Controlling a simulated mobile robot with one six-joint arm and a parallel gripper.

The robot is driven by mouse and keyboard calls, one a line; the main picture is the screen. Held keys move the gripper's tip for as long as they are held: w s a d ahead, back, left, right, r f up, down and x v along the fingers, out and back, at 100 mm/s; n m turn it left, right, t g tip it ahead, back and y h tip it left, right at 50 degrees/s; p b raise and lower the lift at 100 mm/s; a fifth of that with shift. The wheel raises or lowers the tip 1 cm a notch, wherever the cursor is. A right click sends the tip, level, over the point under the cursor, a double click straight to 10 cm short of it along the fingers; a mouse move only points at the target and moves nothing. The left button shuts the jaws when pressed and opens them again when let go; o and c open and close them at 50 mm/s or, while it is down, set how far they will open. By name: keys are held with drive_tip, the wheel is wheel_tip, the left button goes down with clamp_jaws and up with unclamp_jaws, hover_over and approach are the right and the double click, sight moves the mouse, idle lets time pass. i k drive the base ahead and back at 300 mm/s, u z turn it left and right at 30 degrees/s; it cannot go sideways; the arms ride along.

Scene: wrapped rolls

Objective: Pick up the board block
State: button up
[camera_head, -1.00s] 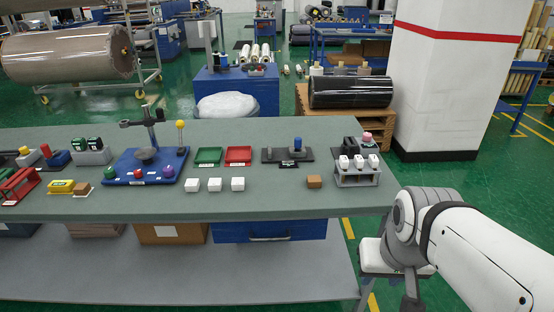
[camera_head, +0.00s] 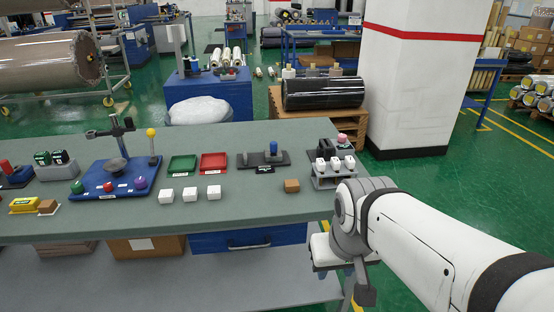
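No block is clearly marked as the board block. A small plain brown block (camera_head: 291,185) stands on the green-grey table (camera_head: 240,217), near its right end. Another brown block (camera_head: 47,207) lies on a small white plate at the left, beside a yellow block (camera_head: 24,205). My white and grey arm reaches in from the right, beyond the table's right front corner and apart from both brown blocks. My gripper's fingertips cannot be made out, so whether it is open or shut is unclear.
Three white cubes (camera_head: 190,194) stand left of the right brown block. A grey rack with white-topped items (camera_head: 334,176) stands at its right. Green (camera_head: 183,165) and red (camera_head: 213,162) trays lie behind. A blue stand base (camera_head: 116,180) is further left. The front strip is clear.

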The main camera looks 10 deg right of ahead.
sight(291, 185)
drive_tip(key=i, duration=0.9)
drive_tip(key=u, duration=0.05)
